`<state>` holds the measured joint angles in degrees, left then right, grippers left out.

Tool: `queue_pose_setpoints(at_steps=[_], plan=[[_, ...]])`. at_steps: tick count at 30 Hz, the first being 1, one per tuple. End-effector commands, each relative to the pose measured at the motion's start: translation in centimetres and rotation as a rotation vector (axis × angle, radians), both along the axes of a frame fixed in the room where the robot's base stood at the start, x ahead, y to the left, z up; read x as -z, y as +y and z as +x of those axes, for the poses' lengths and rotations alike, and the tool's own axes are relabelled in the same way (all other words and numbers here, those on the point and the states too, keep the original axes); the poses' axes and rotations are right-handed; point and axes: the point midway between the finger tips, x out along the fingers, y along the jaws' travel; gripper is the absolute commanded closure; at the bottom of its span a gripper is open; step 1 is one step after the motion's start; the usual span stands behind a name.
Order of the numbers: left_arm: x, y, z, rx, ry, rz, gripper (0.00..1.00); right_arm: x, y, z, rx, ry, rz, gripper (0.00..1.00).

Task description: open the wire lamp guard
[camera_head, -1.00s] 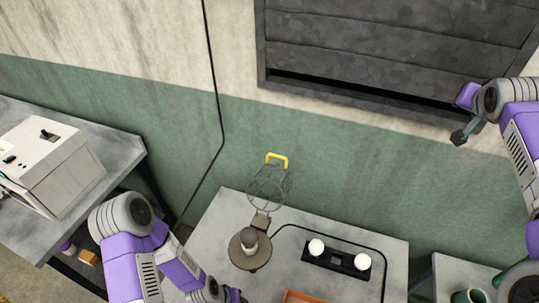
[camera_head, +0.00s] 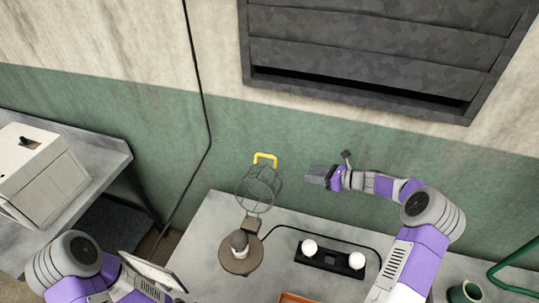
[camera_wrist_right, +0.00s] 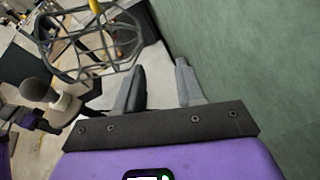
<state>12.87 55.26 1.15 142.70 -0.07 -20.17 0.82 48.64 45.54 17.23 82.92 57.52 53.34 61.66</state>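The wire lamp guard (camera_head: 258,190) is a grey wire cage with a yellow handle (camera_head: 265,159) at its far end. It joins a bracket (camera_head: 251,224) at the edge of the round brown lamp base (camera_head: 240,262). The cage leans away from the base, and the dark-and-pale lamp (camera_head: 239,241) stands uncovered. My right gripper (camera_head: 316,178) is to the right of the cage, apart from it. In the right wrist view my right gripper (camera_wrist_right: 160,88) is open and empty, with the cage (camera_wrist_right: 90,45) at upper left. My left arm is at lower left; its gripper cannot be made out.
A black block with two white knobs (camera_head: 332,257) sits on the grey table (camera_head: 205,225), with a black cable behind it. An orange tray (camera_head: 294,298) is at the front edge. A green cup (camera_head: 465,292) stands at right. The green wall (camera_head: 330,140) is close behind.

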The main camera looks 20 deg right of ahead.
Motion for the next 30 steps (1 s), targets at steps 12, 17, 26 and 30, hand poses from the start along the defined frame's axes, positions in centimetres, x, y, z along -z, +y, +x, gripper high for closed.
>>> queue_pose_setpoints(at_steps=[12,17,26,30], plan=[[-0.6,0.0,0.0,0.000,0.000,0.000,0.57,-7.5,11.8,4.2,-0.174,-0.236,0.254,0.62],[-1.1,0.0,0.0,0.000,0.000,0.000,0.57,-7.5,13.8,5.6,-0.174,-0.234,0.253,0.62],[-1.6,0.0,0.0,0.000,0.000,0.000,0.57,-7.4,16.5,7.5,-0.171,-0.234,0.249,0.62],[-1.6,0.0,0.0,0.000,0.000,0.000,0.57,-7.3,16.8,7.7,-0.170,-0.233,0.248,0.62]])
